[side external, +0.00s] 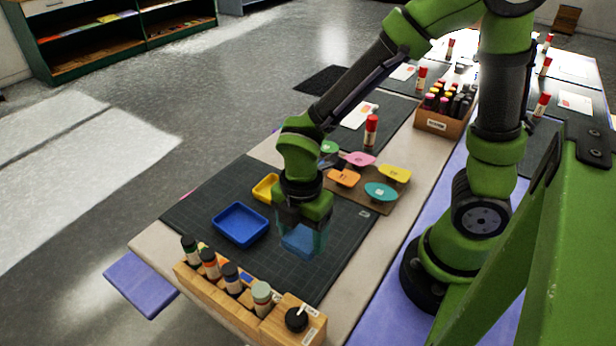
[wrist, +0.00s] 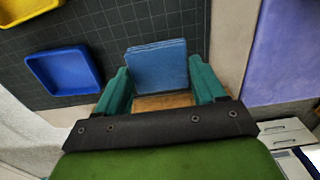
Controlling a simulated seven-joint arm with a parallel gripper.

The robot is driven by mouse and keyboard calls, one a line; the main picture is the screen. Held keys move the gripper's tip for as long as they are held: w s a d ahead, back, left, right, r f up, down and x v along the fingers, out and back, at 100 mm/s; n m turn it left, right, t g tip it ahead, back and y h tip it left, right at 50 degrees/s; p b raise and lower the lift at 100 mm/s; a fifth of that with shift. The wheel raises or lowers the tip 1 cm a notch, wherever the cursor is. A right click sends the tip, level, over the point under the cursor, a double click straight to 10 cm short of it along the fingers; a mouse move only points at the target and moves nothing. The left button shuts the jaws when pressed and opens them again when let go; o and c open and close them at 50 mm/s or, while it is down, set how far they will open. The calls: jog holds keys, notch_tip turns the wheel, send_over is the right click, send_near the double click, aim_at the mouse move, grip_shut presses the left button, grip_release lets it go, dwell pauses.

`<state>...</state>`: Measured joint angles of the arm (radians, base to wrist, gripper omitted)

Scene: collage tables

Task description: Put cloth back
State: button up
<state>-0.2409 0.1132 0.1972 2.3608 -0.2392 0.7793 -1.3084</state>
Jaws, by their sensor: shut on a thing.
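A folded blue cloth (wrist: 157,67) is held between the two teal fingers of my gripper (wrist: 162,84) in the wrist view. In the side view, my gripper (side external: 303,232) points down over the near right part of the dark cutting mat (side external: 330,255). The blue cloth (side external: 301,243) shows there at the fingertips, partly covered by the gripper. I cannot tell whether the cloth touches the mat. A brown wooden surface (wrist: 163,102) shows between the fingers below the cloth.
A blue tray (side external: 240,226) and a yellow tray (side external: 265,188) lie left of my gripper. A wooden rack (side external: 217,293) with several bottles and a wooden block with a black knob (side external: 297,318) line the near edge.

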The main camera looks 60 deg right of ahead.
notch_tip(320, 180, up, 3)
send_over(270, 277)
jog(key=shift+f, duration=3.85)
jog(key=shift+f, duration=0.1)
jog(key=o, duration=1)
